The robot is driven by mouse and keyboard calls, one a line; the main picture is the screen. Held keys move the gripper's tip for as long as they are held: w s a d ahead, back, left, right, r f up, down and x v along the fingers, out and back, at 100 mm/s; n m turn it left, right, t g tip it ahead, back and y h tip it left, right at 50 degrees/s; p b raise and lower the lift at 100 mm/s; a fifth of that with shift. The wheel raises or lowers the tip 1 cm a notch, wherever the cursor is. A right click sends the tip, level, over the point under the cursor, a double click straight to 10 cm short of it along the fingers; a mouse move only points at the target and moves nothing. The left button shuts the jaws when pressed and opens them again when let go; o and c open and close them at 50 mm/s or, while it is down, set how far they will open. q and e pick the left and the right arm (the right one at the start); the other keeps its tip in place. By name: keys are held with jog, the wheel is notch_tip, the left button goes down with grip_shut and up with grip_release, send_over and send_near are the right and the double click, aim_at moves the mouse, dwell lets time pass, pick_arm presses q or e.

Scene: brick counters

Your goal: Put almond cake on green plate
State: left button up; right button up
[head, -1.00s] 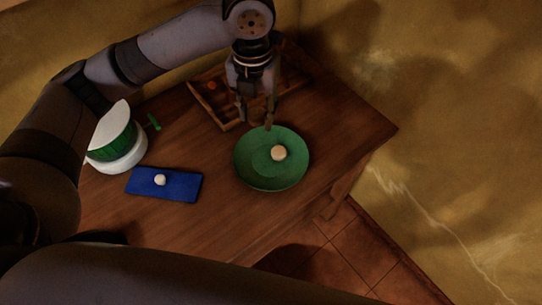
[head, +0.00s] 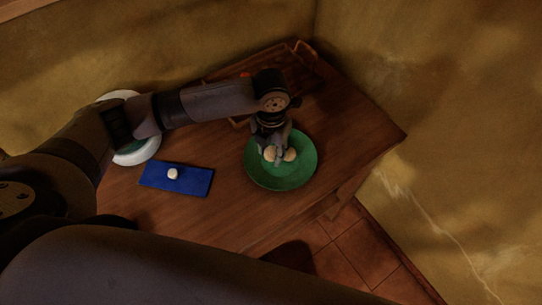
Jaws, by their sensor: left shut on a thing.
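The green plate (head: 265,178) lies on the wooden table, right of centre in the head view. My left gripper (head: 273,153) reaches down over it, shut on a pale tan round cake (head: 270,153), likely the almond cake. I cannot tell whether this cake touches the plate. A second tan round piece (head: 290,154) sits on the plate just right of the held one. The gripper's wrist hides part of the plate's far side. My right gripper is not in view.
A blue mat (head: 195,186) with a small white round piece (head: 173,173) on it lies left of the plate. A wooden tray (head: 238,123) is behind the plate. Table is clear in front.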

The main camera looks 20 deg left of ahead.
aim_at(271, 153)
pick_arm(q)
notch_tip(271, 153, down, 4)
jog(key=shift+r+p, duration=0.25)
jog(key=shift+p, duration=0.05)
jog(key=shift+f, duration=0.5)
jog(key=o, duration=0.9)
jog(key=shift+f, duration=0.1)
jog(key=shift+o, duration=0.2)
jog(key=shift+r, duration=0.25)
notch_tip(271, 153, up, 10)
jog(key=shift+r+b, duration=0.2)
jog(key=shift+b, duration=1)
jog(key=shift+r, duration=0.7)
